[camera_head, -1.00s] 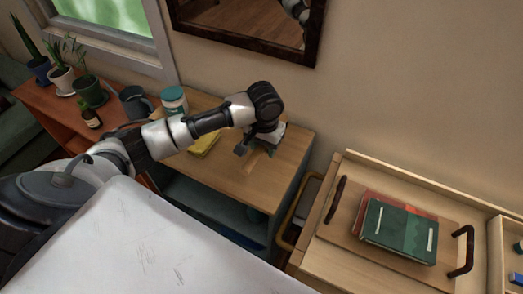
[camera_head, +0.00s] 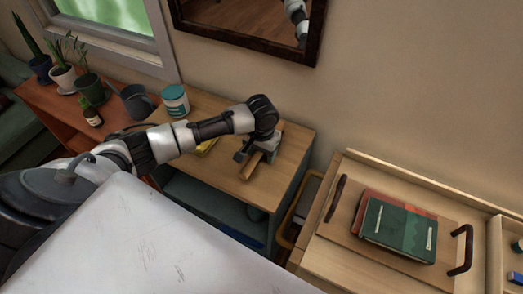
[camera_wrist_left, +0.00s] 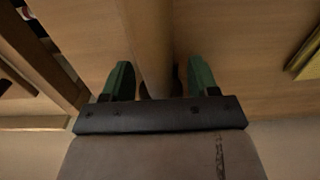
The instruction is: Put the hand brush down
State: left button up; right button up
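The hand brush (camera_head: 256,164) shows as a light wooden bar under my left gripper (camera_head: 257,156), over the wooden cabinet top (camera_head: 230,180). In the left wrist view the wooden handle (camera_wrist_left: 150,45) runs between the two green fingers of my left gripper (camera_wrist_left: 160,80). The fingers stand apart, with a clear gap on the right of the handle and a narrow one on the left. The gripper looks open around the handle. The bristles cannot be made out, and whether the handle rests fully on the top is hard to tell. My right gripper is not in view.
A teal-and-white jar (camera_head: 175,101), a grey mug (camera_head: 136,102) and a yellow book (camera_head: 207,146) are to the left of the gripper. A tray (camera_head: 340,215) with stacked books (camera_head: 398,228) is to the right. The cabinet top's front is clear.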

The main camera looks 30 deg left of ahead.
pick_arm(q)
jog(key=shift+o, duration=0.7)
jog(key=shift+r, duration=0.1)
notch_tip(320, 180, up, 12)
dwell(0.3)
